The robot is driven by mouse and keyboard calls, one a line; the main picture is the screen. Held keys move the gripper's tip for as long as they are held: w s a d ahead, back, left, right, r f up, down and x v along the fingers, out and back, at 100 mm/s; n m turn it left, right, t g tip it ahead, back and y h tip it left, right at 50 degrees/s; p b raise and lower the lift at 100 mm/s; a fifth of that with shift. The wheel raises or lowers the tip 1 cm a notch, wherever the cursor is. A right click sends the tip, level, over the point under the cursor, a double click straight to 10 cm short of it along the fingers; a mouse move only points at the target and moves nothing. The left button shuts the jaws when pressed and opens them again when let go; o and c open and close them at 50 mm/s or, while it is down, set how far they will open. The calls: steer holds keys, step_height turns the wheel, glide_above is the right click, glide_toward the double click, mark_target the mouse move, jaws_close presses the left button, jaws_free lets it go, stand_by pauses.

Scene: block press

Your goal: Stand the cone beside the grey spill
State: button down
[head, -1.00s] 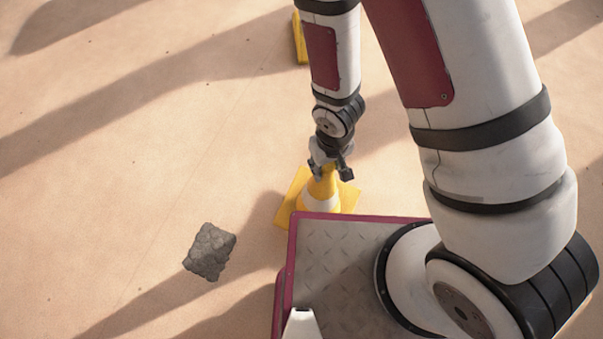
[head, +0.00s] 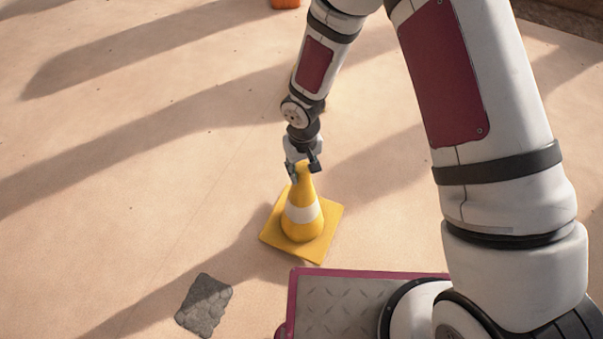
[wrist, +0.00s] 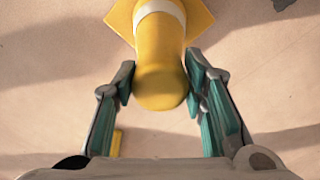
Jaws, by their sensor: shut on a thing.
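The yellow cone (head: 301,224) has a white band and a square yellow base, and is upright or nearly so in the head view. My gripper (head: 303,171) is shut on the top of the cone. In the wrist view the cone (wrist: 160,60) sits between the two fingers of my gripper (wrist: 161,86). The grey spill (head: 204,305) is a rough dark patch on the ground, left of and nearer than the cone, with bare floor between them. Whether the cone's base touches the ground I cannot tell.
My own base and arm fill the right side of the head view. An orange thing (head: 285,3) shows at the top edge. A yellow thing (wrist: 116,143) shows low in the wrist view. The sandy floor around the spill is clear, with long shadows.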

steer(key=shift+w+a, duration=0.1)
steer(key=shift+w, duration=0.2)
steer(key=shift+w+f, duration=0.1)
steer(key=shift+f, duration=0.2)
steer(key=shift+f+b, duration=1)
steer(key=shift+f, duration=0.5)
steer(key=c, duration=1)
jaws_free()
steer(key=shift+f, duration=0.1)
step_height(320, 180, up, 12)
steer(key=p, duration=0.4)
steer(key=shift+r, duration=0.2)
